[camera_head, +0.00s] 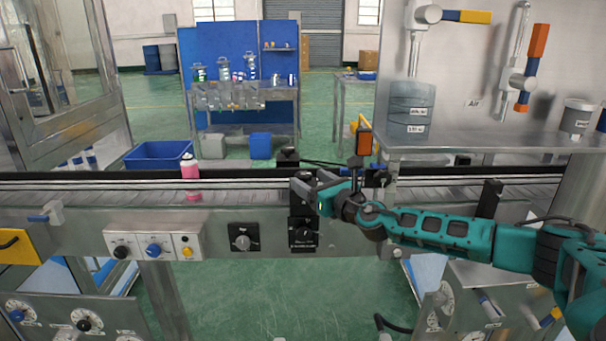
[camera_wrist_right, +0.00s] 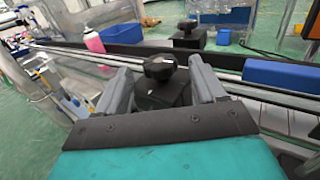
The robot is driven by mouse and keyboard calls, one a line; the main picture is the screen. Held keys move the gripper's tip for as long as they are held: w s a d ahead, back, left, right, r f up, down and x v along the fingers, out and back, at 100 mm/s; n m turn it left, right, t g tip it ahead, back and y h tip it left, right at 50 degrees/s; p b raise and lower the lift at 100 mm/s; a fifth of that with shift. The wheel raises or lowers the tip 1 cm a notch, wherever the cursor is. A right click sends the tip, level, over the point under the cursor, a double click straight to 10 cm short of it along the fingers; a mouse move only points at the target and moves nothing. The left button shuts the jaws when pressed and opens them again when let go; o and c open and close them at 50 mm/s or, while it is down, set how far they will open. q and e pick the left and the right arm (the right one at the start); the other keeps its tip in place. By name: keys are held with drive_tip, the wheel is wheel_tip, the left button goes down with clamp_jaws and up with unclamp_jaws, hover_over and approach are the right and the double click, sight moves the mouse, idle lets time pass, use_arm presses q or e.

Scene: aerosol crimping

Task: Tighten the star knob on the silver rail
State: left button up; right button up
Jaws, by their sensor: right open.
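The black star knob (camera_wrist_right: 160,67) sits on top of a dark block (camera_wrist_right: 162,90) in the right wrist view, at the near side of the conveyor. The silver rail (camera_wrist_right: 95,54) runs behind it. My right gripper (camera_wrist_right: 160,85) is open, with one grey finger on each side of the knob and block. Gaps show between the fingers and the knob, so it is not gripped. In the head view my right gripper (camera_head: 316,183) is over the near conveyor edge and hides most of the knob. My left gripper is not in view.
A second black clamp block (camera_head: 288,157) stands on the far rail. A pink bottle (camera_head: 191,183) stands on the conveyor to the left. A blue bin (camera_head: 158,154) is behind the conveyor.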

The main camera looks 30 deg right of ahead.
sight(308, 180)
drive_tip(key=shift+w+a, duration=0.1)
drive_tip(key=shift+w, duration=1.85)
drive_tip(key=shift+c, duration=0.5)
drive_tip(key=c, duration=1)
drive_tip(key=shift+o, duration=0.2)
